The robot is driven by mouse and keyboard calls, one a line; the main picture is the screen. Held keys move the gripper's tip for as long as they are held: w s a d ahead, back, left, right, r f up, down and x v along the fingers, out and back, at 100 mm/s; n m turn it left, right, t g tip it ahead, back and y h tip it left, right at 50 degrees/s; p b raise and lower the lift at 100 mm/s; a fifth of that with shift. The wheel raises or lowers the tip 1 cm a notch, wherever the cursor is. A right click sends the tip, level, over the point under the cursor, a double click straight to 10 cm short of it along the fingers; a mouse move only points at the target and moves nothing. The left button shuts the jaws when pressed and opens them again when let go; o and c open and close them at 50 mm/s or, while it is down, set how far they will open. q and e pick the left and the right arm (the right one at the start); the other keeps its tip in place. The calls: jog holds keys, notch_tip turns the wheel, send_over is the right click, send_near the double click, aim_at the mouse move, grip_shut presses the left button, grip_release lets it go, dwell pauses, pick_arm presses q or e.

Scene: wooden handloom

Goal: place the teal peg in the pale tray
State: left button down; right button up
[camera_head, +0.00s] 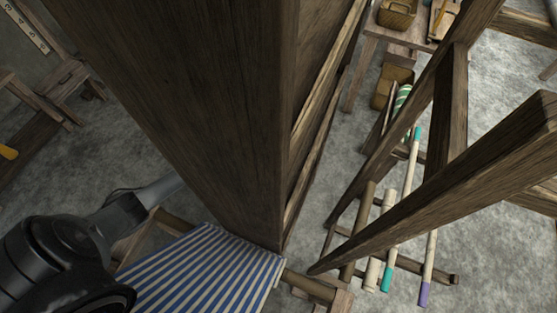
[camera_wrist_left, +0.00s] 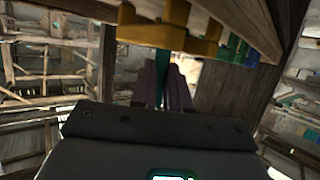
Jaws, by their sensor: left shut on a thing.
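In the left wrist view my left gripper (camera_wrist_left: 166,84) is shut on a slim teal peg (camera_wrist_left: 162,68), which stands up between the two fingers. The peg's upper end reaches the yellow piece just above; I cannot tell whether they touch. In the head view my left arm comes in from the lower left, and its gripper is hidden behind the large wooden upright. I cannot make out the pale tray in either view. My right gripper is in neither view.
A yellow piece (camera_wrist_left: 165,32) and several blue and green pieces (camera_wrist_left: 238,48) line a wooden beam close above the gripper. A broad wooden upright (camera_head: 190,90) blocks the head view's middle. Striped cloth (camera_head: 210,275) lies below it. Colour-tipped rods (camera_head: 403,210) stand right.

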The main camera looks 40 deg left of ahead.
pick_arm(q)
jog(key=shift+f, duration=0.15)
jog(key=c, duration=1.1)
grip_release()
jog(key=shift+r, duration=0.2)
jog(key=shift+s+a+r, duration=0.2)
jog(key=shift+s+a, duration=0.1)
jog(key=shift+s, duration=0.1)
jog(key=p+v, duration=0.2)
jog(key=v, duration=0.9)
